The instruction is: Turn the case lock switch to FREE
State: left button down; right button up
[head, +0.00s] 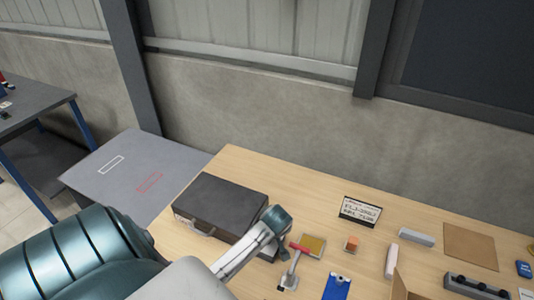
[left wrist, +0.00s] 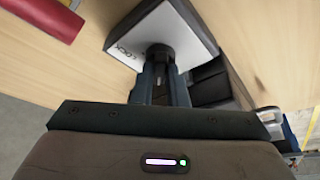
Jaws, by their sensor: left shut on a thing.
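The dark case (head: 222,203) lies closed on the wooden table in the head view, with its handle on the front side. My left gripper (head: 274,222) is at the case's right end. In the left wrist view, my left gripper (left wrist: 161,80) is shut on a dark switch knob (left wrist: 160,52), which stands on a pale plate (left wrist: 178,24) with the letters LOCK partly readable. The fingers hide part of the knob and plate, so I cannot tell which mark the knob points to. My right gripper is not in view.
Just right of my left gripper are a red-handled tool (head: 300,248) and a yellowish block (head: 314,244). A grey table (head: 130,165) adjoins on the left.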

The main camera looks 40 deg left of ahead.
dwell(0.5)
pick_arm(q)
jog(key=c, duration=1.4)
grip_release()
jog(key=shift+c, duration=0.2)
jog(key=b+v, duration=0.2)
jog(key=v, duration=0.8)
jog(key=shift+d+r+b, duration=0.15)
jog(key=shift+r+b, duration=0.15)
jog(key=shift+r, duration=0.1)
jog(key=shift+f, duration=0.1)
